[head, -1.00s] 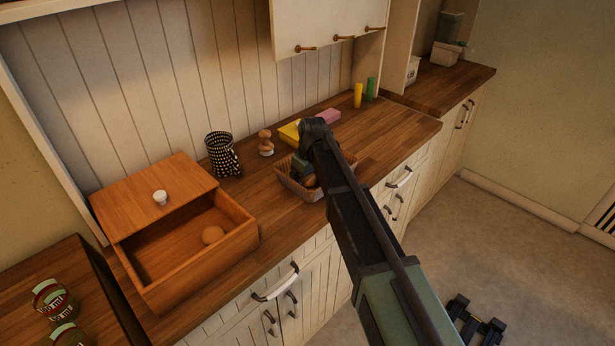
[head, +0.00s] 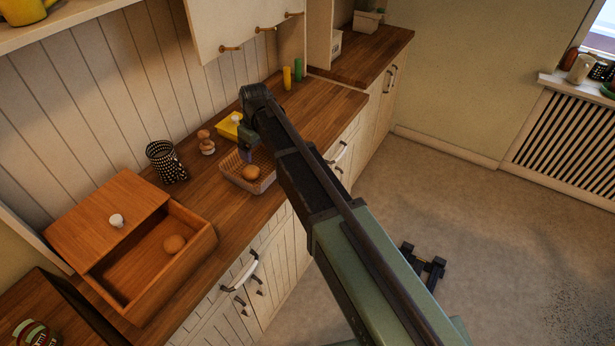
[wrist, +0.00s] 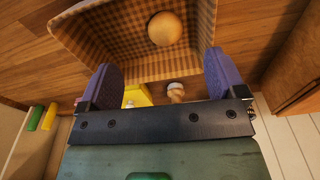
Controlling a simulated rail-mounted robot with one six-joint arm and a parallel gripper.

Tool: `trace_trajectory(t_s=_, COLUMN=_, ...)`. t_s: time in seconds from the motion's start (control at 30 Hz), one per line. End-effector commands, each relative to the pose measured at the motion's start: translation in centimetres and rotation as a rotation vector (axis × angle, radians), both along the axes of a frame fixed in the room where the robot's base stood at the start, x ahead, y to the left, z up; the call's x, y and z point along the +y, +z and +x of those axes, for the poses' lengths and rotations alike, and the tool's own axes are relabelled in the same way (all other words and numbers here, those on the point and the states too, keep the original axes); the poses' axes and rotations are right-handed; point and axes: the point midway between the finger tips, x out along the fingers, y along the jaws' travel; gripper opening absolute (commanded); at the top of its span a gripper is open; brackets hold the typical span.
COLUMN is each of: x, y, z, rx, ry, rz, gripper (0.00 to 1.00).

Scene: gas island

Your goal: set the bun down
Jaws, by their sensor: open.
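A round brown bun (head: 252,172) rests in the checked-lined basket (head: 232,182) on the wooden counter. In the wrist view the bun (wrist: 164,29) lies inside the basket (wrist: 100,35), beyond my fingertips and apart from them. My gripper (wrist: 160,72) is open, with nothing between its two purple fingers. In the head view my gripper (head: 246,156) is over the basket, and my arm hides part of the counter behind it.
A yellow object (head: 229,127) is near my gripper. Yellow (head: 287,78) and green (head: 299,69) cylinders stand farther back. Cabinet fronts with handles drop below the counter edge.

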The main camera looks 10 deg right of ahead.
Motion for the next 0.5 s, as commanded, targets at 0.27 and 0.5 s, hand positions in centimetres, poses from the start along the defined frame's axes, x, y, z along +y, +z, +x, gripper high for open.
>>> trace_trajectory(t_s=0.27, x=-16.0, y=0.0, z=-21.0, rx=0.082, ry=-0.598, rz=-0.035, gripper=0.90)
trace_trajectory(t_s=0.5, x=-18.7, y=0.0, z=-25.5, rx=0.103, ry=-0.779, rz=-0.048, gripper=0.90)
